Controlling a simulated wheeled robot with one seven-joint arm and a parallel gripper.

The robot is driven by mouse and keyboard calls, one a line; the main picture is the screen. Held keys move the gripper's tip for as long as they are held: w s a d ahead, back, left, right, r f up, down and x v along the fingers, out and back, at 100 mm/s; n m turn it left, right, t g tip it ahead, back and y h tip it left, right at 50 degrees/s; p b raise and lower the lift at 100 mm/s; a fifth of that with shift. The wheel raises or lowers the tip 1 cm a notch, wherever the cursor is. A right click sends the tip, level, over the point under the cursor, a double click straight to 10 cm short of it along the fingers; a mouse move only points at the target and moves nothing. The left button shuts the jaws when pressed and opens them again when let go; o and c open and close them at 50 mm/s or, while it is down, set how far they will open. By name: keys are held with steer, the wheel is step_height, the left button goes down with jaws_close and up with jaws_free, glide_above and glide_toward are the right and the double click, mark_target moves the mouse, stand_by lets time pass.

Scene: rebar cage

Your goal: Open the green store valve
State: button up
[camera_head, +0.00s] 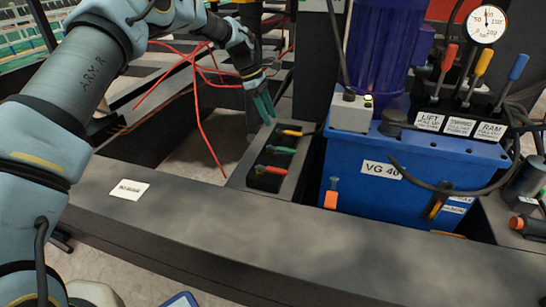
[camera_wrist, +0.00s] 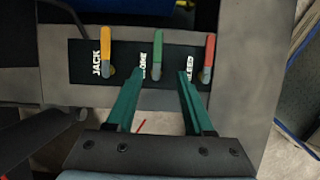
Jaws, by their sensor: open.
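The green store valve handle (camera_head: 282,150) is the middle one of three coloured levers on a dark panel. In the wrist view the green handle (camera_wrist: 157,50) points straight away from my gripper, with a partly hidden label beside it. My gripper (camera_head: 266,112) is above the far end of the panel, pointing down. In the wrist view my gripper's (camera_wrist: 159,75) two teal fingers are spread, with the base of the green handle between and beyond their tips. Nothing is held, and I cannot tell whether the fingers touch anything.
A yellow lever (camera_wrist: 115,55) labelled JACK and a red lever (camera_wrist: 209,55) labelled BLEED flank the green one closely. A blue tank (camera_head: 410,185) stands right of the panel. Loose red wires (camera_head: 200,100) hang left of my gripper. A grey beam (camera_head: 240,215) runs in front.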

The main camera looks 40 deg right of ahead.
mark_target(285, 149)
steer(key=b+x, duration=0.1)
steer(key=x, duration=0.3)
steer(key=b+x, duration=0.1)
steer(key=x, duration=0.3)
steer(key=b+x, duration=0.1)
steer(key=x, duration=0.3)
steer(key=shift+d+r, duration=0.15)
steer(key=shift+d, duration=0.1)
jaws_close()
stand_by(1.0)
